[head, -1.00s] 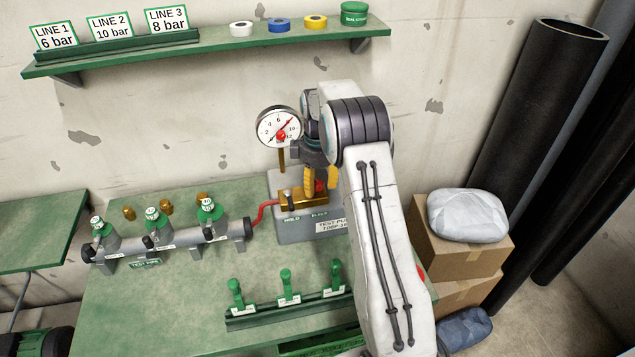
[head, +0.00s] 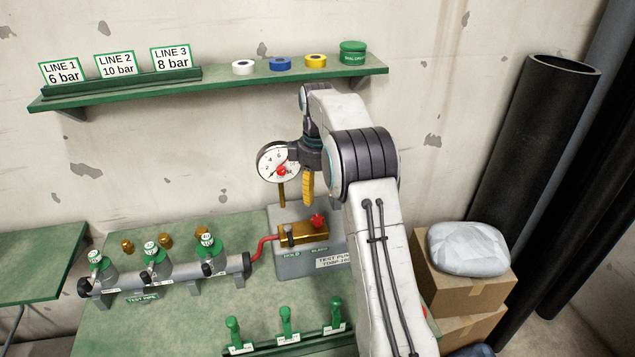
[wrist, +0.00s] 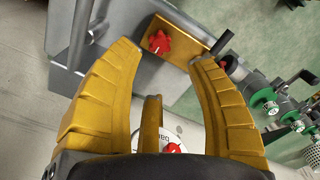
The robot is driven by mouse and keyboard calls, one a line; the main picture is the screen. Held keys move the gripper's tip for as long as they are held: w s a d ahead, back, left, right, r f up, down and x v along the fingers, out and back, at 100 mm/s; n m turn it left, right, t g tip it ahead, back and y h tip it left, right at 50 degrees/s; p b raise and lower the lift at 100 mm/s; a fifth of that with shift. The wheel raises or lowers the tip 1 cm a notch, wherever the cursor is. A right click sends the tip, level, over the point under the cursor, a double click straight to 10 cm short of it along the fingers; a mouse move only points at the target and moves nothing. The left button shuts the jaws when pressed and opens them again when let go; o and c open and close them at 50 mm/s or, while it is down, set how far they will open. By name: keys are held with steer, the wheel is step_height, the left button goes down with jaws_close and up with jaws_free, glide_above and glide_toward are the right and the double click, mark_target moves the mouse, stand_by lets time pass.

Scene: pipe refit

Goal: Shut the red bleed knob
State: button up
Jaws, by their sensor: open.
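The red bleed knob (head: 318,220) sits on the right part of the brass block (head: 300,234) on top of the grey test pump (head: 290,265). In the wrist view the red knob (wrist: 159,43) shows beyond and between the open fingers, with nothing touching it. My gripper (head: 308,194) hangs above the knob, fingers downward and apart from it. In the wrist view my gripper (wrist: 167,50) is open and empty. The round gauge (head: 278,162) stands behind, partly covered by my wrist.
A grey test pipe (head: 170,275) with several green-topped fittings lies left on the green bench, joined to the block by a red hose (head: 262,246). A rack of green handles (head: 285,338) stands in front. A shelf (head: 220,88) runs above. Boxes (head: 465,265) stand right.

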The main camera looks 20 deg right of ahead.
steer(key=shift+r, duration=1.25)
